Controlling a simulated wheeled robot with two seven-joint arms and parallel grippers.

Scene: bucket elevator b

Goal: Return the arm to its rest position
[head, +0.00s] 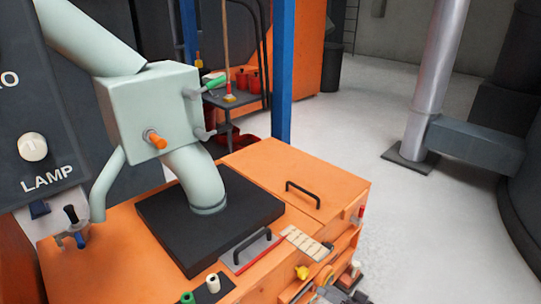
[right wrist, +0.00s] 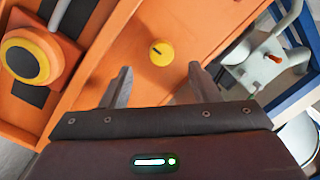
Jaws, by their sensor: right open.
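My right gripper (head: 345,285) is at the bottom edge of the head view, low in front of the orange machine cabinet (head: 330,185). Only a small grey part of it shows there. In the right wrist view, the two fingers of the right gripper (right wrist: 160,84) stand wide apart with nothing between them. Beyond the fingertips is a yellow knob (right wrist: 161,52) on an orange panel; the fingers do not appear to touch it. My left gripper is not in view.
A pale green housing (head: 150,110) with an orange knob stands on a black plate (head: 255,207) on the cabinet. A grey post (head: 436,80) stands right; the floor (head: 430,220) between is clear.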

